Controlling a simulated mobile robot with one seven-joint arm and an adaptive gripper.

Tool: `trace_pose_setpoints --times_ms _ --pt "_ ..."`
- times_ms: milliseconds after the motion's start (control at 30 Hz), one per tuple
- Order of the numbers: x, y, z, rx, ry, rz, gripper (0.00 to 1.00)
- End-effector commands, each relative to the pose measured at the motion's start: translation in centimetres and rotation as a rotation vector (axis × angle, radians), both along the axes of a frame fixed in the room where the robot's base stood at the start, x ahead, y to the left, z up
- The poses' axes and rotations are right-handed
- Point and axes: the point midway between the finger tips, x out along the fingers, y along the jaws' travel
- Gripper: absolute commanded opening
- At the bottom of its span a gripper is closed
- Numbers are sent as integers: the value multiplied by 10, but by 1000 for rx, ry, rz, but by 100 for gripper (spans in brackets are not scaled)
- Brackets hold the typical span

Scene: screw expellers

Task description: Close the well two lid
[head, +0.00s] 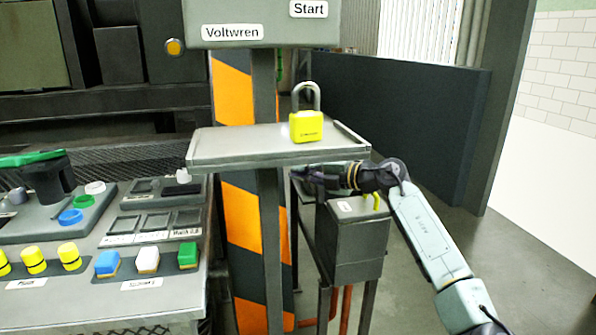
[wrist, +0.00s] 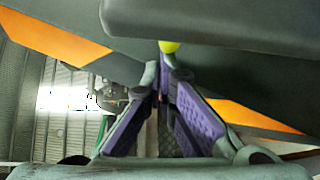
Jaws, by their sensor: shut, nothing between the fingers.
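No lid can be surely read as the well two lid. A dark grey box (head: 345,245) stands below and right of the shelf, with a small white label on its top and a yellow-green handle (head: 376,202) at its right side. My gripper (head: 298,173) is just under the shelf's front right part, above and left of the box, partly hidden in the head view. In the wrist view my gripper (wrist: 163,75) shows purple-padded fingers that come together at the tips, with nothing between them. A small yellow round thing (wrist: 169,46) shows just beyond the tips.
A shelf (head: 235,150) on a striped post (head: 240,220) carries a yellow padlock (head: 307,127), close above my gripper. At left is a bench with a panel of small square wells (head: 155,222) and coloured buttons (head: 147,261). The floor at right is open.

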Motion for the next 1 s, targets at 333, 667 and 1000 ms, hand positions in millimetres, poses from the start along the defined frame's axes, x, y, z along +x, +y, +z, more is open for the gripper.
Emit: trace_pose_setpoints --times_ms 333,667,1000 --pt "9 -31 17 252 69 -3 0" --pt "18 -63 19 493 133 -2 0" --pt "22 -80 19 624 168 -1 0"
